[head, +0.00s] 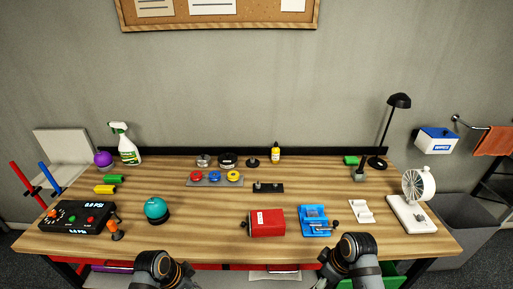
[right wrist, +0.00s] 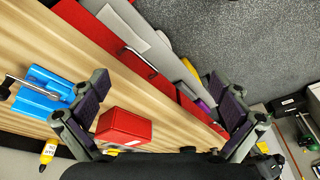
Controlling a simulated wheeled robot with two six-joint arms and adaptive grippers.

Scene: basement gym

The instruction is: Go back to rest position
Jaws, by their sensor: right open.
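My right gripper (right wrist: 160,92) shows in the right wrist view with its two dark fingers spread wide apart. It is open and holds nothing. Behind and between its fingers I see the wooden table top, a red box (right wrist: 124,127) and the table's red drawer front (right wrist: 150,73). In the head view only rounded joints of my two arms show at the bottom edge, in front of the table. My left gripper is out of sight in both views.
The wooden table (head: 215,222) holds a red box (head: 266,223), a blue vise-like device (head: 314,221), a teal ball (head: 156,208), a black control box (head: 77,216) and a white fan (head: 411,207). A grey bin (head: 468,228) stands at the right.

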